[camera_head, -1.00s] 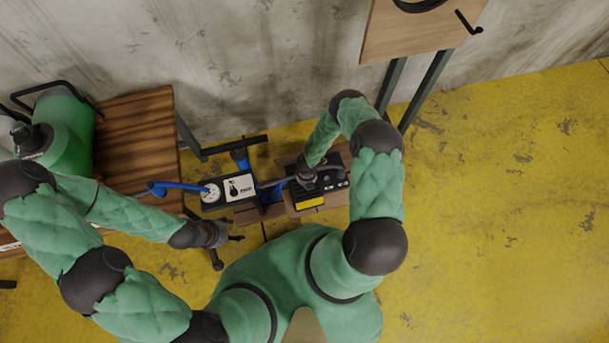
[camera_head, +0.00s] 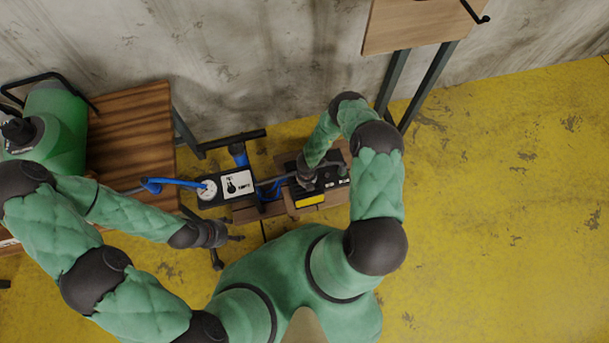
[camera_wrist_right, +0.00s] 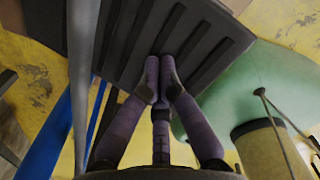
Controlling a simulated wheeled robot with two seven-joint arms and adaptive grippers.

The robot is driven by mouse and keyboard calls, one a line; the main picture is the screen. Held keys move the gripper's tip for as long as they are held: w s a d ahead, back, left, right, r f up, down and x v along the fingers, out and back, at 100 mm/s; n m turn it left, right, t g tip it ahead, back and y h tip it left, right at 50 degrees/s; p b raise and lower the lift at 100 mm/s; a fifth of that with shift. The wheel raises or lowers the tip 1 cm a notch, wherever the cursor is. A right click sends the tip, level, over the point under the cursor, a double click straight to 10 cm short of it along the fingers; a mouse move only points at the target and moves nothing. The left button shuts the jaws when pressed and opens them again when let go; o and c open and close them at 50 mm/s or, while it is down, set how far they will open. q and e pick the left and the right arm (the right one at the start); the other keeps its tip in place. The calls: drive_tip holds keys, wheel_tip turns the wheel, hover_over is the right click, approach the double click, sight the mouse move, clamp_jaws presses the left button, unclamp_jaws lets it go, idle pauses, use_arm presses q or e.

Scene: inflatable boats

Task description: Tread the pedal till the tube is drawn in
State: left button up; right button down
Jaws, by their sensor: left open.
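A black ribbed pedal (camera_head: 336,181) with a yellow label sits on a wooden base on the floor in the head view. Its ribbed face (camera_wrist_right: 190,40) fills the top of the right wrist view. My right gripper (camera_wrist_right: 160,75) has its fingertips together and appears to press on the ribs. In the head view the right gripper (camera_head: 307,176) is above the pedal's left part. Beside it is a black box with a gauge (camera_head: 207,190) and a blue tube (camera_head: 175,183). My left gripper (camera_head: 225,235) is open, in front of the gauge box, with nothing visible in it.
A brown slatted wooden table (camera_head: 135,125) with a green tank (camera_head: 55,130) stands at the left. A blue cylinder (camera_head: 238,152) is behind the gauge box. A wooden-topped stand (camera_head: 405,35) is against the wall. The yellow floor at right is clear.

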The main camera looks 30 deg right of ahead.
drive_tip(key=shift+w+d+f+b, duration=0.1)
drive_tip(key=shift+f+b, duration=1.2)
drive_tip(key=shift+f, duration=0.75)
wheel_tip(320, 180, up, 9)
drive_tip(key=p, duration=0.7)
drive_tip(key=shift+f, duration=0.25)
